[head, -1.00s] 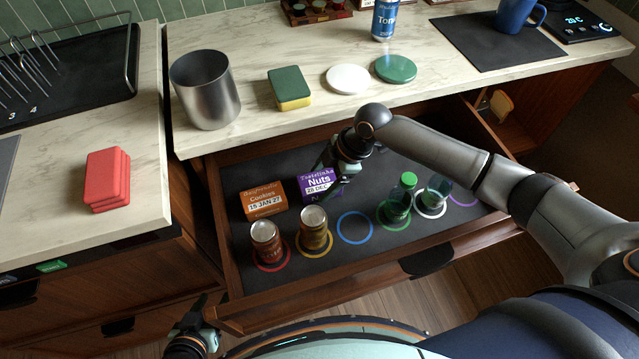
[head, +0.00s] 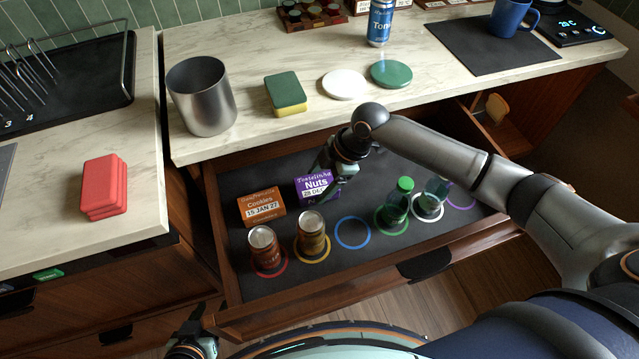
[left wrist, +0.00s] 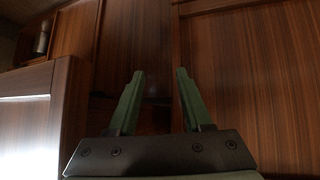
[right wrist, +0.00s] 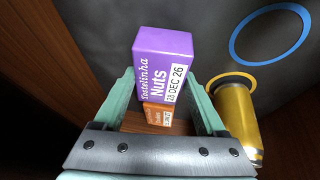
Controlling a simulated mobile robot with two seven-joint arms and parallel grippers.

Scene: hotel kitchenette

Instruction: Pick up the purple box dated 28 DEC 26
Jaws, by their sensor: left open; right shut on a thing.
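The purple box (head: 316,187), labelled Nuts and 28 DEC 26, is in the open drawer, right of the orange Cookies box (head: 262,207) dated 15 JAN 27. In the right wrist view the purple box (right wrist: 163,62) is between the fingers of my right gripper (right wrist: 162,80), label readable. My right gripper (head: 334,180) is shut on this box from above. I cannot tell whether its base is clear of the drawer floor. My left gripper (head: 192,346) is low in front of the drawer, open and empty; its fingers (left wrist: 160,85) face wood panels.
The drawer also holds a red can (head: 264,252), a yellow can (head: 311,236), a green bottle (head: 398,204) and a clear glass (head: 435,193) near coloured rings. A metal cup (head: 203,97) and a sponge (head: 286,94) stand on the counter. The blue ring (head: 353,232) is empty.

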